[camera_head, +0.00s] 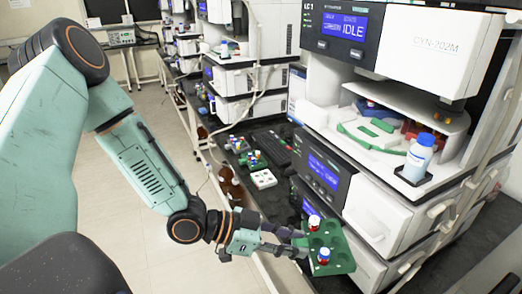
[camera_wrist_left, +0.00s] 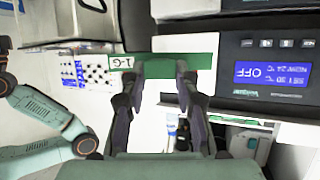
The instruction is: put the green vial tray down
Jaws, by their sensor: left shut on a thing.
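The green vial tray (camera_head: 340,251) is in the lower middle right of the head view, in front of the lower instrument unit. My left gripper (camera_head: 299,243) is shut on the tray's left edge. In the left wrist view the tray's green edge (camera_wrist_left: 205,60), with a white label, lies across the fingertips (camera_wrist_left: 160,66). I cannot tell whether the tray touches a surface below. My right gripper is not in view.
An instrument stack (camera_head: 355,190) with drawers stands at the right. Its open bay holds another green tray (camera_head: 372,132) and a blue-capped bottle (camera_head: 420,155).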

